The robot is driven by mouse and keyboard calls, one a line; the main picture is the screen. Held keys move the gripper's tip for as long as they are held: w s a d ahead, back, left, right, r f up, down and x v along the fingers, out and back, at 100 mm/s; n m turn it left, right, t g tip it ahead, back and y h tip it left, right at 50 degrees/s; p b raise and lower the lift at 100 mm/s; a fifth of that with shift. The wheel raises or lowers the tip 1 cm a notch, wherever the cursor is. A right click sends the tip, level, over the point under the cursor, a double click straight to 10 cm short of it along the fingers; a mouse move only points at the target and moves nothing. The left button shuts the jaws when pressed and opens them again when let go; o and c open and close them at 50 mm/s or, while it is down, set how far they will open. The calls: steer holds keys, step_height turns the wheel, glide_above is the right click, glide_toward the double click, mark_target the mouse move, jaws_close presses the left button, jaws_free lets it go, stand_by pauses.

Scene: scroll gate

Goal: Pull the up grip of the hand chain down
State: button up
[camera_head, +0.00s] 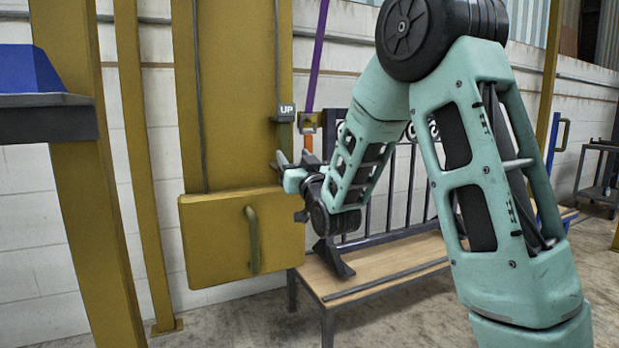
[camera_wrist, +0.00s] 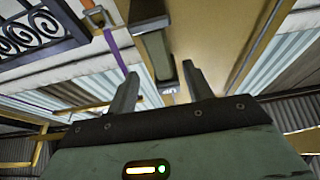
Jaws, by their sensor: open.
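The gap in depth to the grip is hard to judge.
A yellow box (camera_head: 215,245) with a green handle (camera_head: 253,240) sits below the gripper. A purple strap (camera_head: 318,55) with an orange end hangs just right of the grip. A dark railing (camera_head: 400,180) and wooden bench (camera_head: 370,270) stand at right.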

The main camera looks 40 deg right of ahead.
steer(key=b+v, duration=0.5)
steer(key=v, duration=0.4)
steer(key=shift+s+f, duration=0.2)
steer(key=shift+f, duration=0.05)
steer(key=shift+a, duration=0.1)
